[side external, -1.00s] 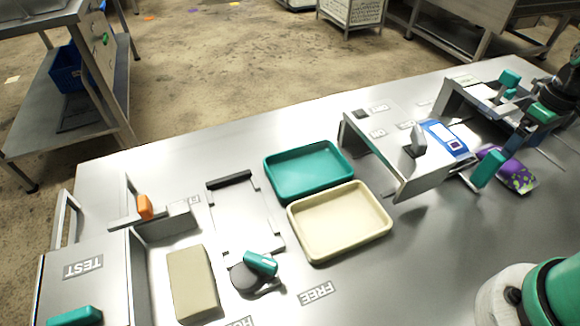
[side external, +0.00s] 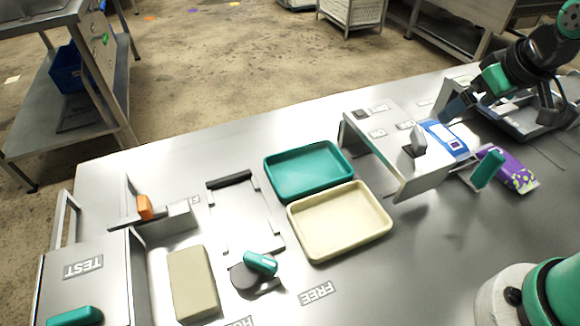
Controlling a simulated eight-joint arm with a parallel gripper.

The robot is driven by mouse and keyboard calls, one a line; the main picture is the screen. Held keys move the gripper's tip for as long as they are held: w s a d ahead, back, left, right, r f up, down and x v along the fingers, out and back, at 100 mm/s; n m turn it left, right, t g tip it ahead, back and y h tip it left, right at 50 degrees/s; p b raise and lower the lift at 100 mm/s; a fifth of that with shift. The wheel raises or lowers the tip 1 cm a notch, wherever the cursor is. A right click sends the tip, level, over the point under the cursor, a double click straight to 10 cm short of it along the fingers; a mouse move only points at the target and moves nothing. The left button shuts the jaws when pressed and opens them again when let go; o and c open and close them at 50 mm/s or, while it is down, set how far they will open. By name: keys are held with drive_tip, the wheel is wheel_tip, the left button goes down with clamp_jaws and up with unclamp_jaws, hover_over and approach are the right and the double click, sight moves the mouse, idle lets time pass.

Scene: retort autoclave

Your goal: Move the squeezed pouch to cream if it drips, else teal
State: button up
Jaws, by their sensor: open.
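A blue-and-white pouch (side external: 441,134) lies at the right end of the grey ON station. A purple pouch with yellow-green spots (side external: 519,175) lies to its right, partly behind an upright teal paddle (side external: 487,170). I cannot tell from this view which pouch was squeezed, and no drip is visible. The teal tray (side external: 268,173) and the cream tray (side external: 300,235) stand side by side mid-table, both empty. My gripper (side external: 469,102) is open and empty, above and just behind the blue-and-white pouch.
The grey ON station (side external: 400,165) stands between the trays and the pouches. A low metal fixture (side external: 515,118) sits under my arm. At left are the TEST box (side external: 85,268), a beige block (side external: 192,283) and a teal-handled part (side external: 260,264).

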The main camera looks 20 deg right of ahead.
drive_tip(key=a+t, duration=0.1)
drive_tip(key=a, duration=0.1)
drive_tip(key=a+t+y, duration=0.1)
drive_tip(key=a, duration=0.2)
drive_tip(key=shift+a+f, duration=0.1)
drive_tip(key=shift+a, duration=0.25)
wheel_tip(320, 180, up, 5)
drive_tip(key=g, duration=0.7)
hover_over(509, 162)
wheel_tip(509, 162, down, 12)
drive_tip(key=shift+r, duration=0.1)
drive_tip(key=shift+f, duration=3.25)
